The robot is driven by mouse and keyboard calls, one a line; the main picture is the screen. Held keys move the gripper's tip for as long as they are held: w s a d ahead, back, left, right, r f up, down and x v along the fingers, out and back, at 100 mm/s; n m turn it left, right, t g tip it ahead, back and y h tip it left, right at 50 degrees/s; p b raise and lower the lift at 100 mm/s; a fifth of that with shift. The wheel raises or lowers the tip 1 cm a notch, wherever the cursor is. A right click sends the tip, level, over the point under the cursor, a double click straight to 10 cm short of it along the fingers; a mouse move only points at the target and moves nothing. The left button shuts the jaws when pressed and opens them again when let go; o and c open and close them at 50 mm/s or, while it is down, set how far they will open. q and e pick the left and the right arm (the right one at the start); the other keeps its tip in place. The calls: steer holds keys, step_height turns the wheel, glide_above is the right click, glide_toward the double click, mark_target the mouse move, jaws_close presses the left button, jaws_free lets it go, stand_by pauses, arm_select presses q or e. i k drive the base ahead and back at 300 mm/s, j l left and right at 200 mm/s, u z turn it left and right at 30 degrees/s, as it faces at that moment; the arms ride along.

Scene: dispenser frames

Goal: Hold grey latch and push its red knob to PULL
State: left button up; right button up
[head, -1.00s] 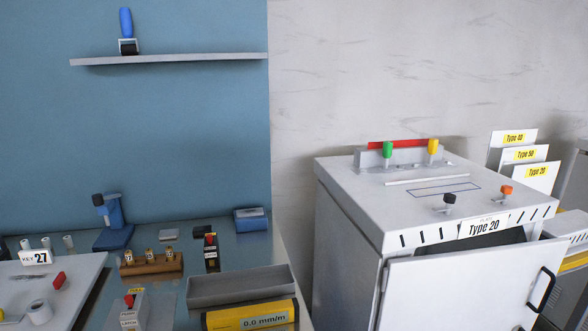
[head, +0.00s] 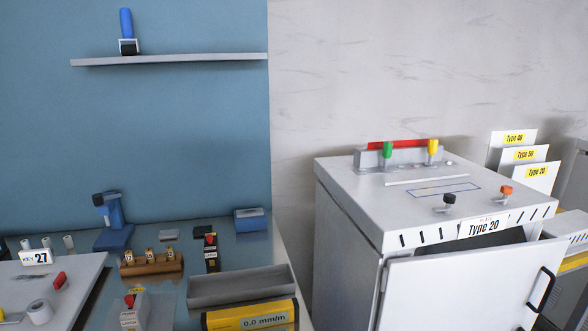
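The grey latch (head: 158,311) stands on the table at the bottom of the head view, cut off by the lower edge. Its red knob (head: 129,300) sits at its upper left, just above small white labels. A yellow label (head: 136,290) lies right behind the knob, too small to read surely. Neither of my grippers is in view, and nothing is seen touching the latch or knob.
A grey open tray (head: 238,290) and a yellow gauge reading 0.0 mm/m (head: 252,318) lie right of the latch. A wooden block with several brass pieces (head: 152,266) is behind it. A light board (head: 70,277) is at left, a white cabinet (head: 345,215) at right.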

mark_target(129, 299)
steer(key=i+j+u, duration=0.15)
steer(key=j, duration=0.25)
steer(key=i+j+u, duration=0.15)
steer(key=j, duration=0.25)
steer(key=i+j+u, duration=0.15)
steer(key=j, duration=0.2)
